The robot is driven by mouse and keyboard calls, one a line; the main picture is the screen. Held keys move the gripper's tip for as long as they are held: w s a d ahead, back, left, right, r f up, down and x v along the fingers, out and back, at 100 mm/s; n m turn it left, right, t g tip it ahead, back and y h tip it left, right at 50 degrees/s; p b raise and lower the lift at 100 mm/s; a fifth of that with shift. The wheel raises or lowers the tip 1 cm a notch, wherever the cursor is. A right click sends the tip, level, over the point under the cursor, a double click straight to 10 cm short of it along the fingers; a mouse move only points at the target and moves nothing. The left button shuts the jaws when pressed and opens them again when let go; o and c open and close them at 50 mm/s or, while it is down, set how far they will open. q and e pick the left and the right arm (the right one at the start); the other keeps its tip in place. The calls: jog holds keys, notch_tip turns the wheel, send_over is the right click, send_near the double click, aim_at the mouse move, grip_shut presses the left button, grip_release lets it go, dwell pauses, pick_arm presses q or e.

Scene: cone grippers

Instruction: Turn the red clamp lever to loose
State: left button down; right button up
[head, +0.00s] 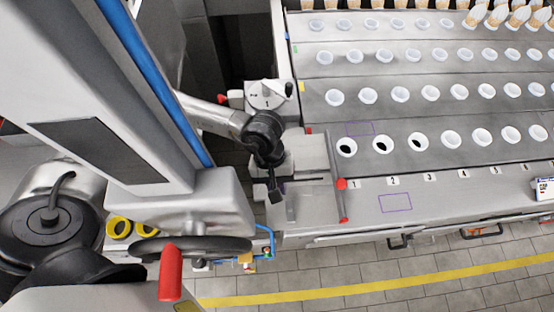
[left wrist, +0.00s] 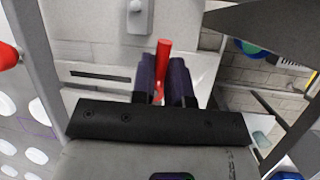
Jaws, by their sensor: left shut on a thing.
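The red clamp lever (left wrist: 163,62) stands between the two dark finger pads of my left gripper (left wrist: 164,84) in the left wrist view. The pads are closed on its sides, and its upper end sticks out beyond them. In the head view my left gripper (head: 273,188) points down beside the grey housing at the near left end of the machine; the lever cannot be made out there. Its base and any loose or tight marking are hidden or too small to read. My right gripper is not in view.
A red-ended bar (head: 342,202) stands just right of my left gripper. A dial plate (head: 267,95) lies behind my wrist. The machine deck (head: 420,187) has rows of white-rimmed holes to the right. A handwheel with a red handle (head: 171,272) is at the lower left.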

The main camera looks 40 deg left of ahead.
pick_arm(q)
jog(key=c, duration=1.2)
grip_release()
jog(key=shift+a, duration=0.1)
jog(key=shift+o, duration=0.4)
jog(key=v, duration=1.3)
jog(key=shift+r+p, duration=0.35)
jog(key=shift+a, duration=0.1)
